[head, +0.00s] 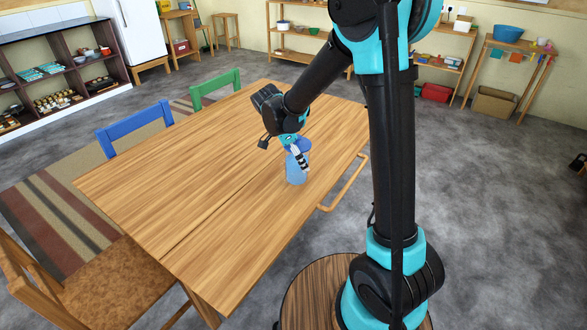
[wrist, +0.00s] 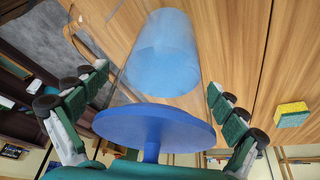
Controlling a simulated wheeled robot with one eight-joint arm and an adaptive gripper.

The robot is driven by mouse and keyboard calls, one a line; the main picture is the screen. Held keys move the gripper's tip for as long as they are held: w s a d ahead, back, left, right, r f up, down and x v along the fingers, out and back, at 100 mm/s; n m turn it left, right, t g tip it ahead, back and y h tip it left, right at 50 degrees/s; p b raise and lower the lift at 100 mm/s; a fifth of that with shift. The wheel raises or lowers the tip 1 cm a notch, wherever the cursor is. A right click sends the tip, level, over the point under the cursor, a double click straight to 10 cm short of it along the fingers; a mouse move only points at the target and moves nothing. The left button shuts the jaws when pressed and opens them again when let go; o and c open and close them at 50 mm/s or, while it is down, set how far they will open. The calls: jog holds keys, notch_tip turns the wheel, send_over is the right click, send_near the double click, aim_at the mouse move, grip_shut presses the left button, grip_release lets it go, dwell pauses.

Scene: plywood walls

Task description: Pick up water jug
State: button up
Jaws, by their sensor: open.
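The water jug (head: 296,172) stands on the wooden table near its right edge, with a translucent light-blue body. In the wrist view the jug's body (wrist: 160,55) is seen from the lid end, with a wide darker-blue lid (wrist: 155,127) and knob closest to the camera. My gripper (head: 299,155) is at the top of the jug, coming down from above. In the wrist view my gripper (wrist: 156,80) is open, with one finger on each side of the jug and visible gaps to the body. The head view partly hides the lid behind the gripper.
A yellow-green sponge (wrist: 291,114) is on the table to the right in the wrist view. The table (head: 190,170) is otherwise largely bare. Blue (head: 135,130) and green (head: 215,88) chairs stand along its far side, a wooden chair (head: 90,280) at lower left.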

jog(key=shift+f, duration=0.2)
jog(key=c, duration=1.8)
jog(key=shift+r, duration=0.1)
